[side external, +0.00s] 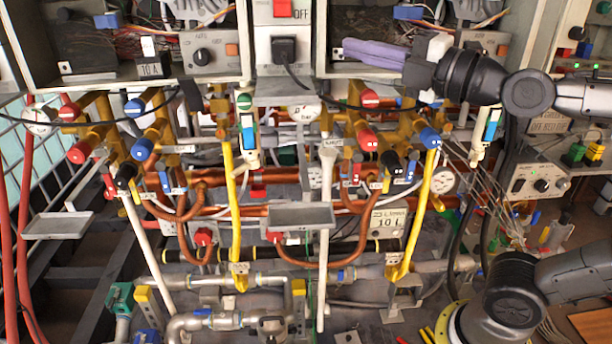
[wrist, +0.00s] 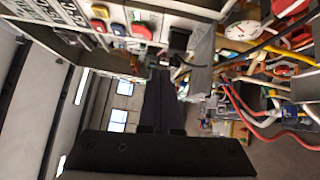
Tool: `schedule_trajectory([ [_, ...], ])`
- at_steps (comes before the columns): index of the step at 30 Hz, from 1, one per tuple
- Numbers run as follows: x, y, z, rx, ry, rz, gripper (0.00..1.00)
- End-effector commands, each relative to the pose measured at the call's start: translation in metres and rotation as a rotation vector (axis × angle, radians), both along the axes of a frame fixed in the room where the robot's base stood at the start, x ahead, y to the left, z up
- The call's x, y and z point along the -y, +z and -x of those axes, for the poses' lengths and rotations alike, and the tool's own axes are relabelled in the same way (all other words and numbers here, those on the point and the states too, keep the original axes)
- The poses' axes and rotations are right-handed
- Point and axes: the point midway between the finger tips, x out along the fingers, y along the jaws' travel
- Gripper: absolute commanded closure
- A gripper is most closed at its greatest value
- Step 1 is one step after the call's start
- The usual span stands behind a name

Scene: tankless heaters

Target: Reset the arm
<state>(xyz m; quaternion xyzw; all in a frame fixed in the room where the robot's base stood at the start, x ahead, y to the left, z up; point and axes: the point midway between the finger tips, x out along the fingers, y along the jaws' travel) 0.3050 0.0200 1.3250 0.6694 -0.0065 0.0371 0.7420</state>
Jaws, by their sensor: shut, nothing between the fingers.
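My gripper (side external: 347,50) is at the upper right of the middle in the side external view. It points left, in front of the open front of the right heater box (side external: 350,20). Its purple-grey fingers are together with nothing between them. In the wrist view the dark closed fingers (wrist: 163,100) run up the middle of the picture. No object is held.
Yellow, red and blue valve handles and copper pipes fill the space below the heaters. A grey plate (side external: 300,216) juts out at the middle, another plate (side external: 58,226) at left. A control box (side external: 540,180) stands at right. Red hoses (side external: 12,240) hang at far left.

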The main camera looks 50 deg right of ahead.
Motion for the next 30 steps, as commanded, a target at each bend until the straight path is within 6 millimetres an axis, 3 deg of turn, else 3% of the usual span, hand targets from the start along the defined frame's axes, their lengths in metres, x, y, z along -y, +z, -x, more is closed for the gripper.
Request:
schedule_trajectory([
  [8,0.001,-0.099,0.027,-0.426,-0.044,-0.492,1.00],
  [18,0.014,-0.198,0.095,-0.828,-0.466,-1.108,1.00],
  [24,0.020,-0.228,0.131,-0.905,-0.765,-1.370,1.00],
  [30,0.021,-0.234,0.141,-0.893,-0.885,-1.498,1.00],
])
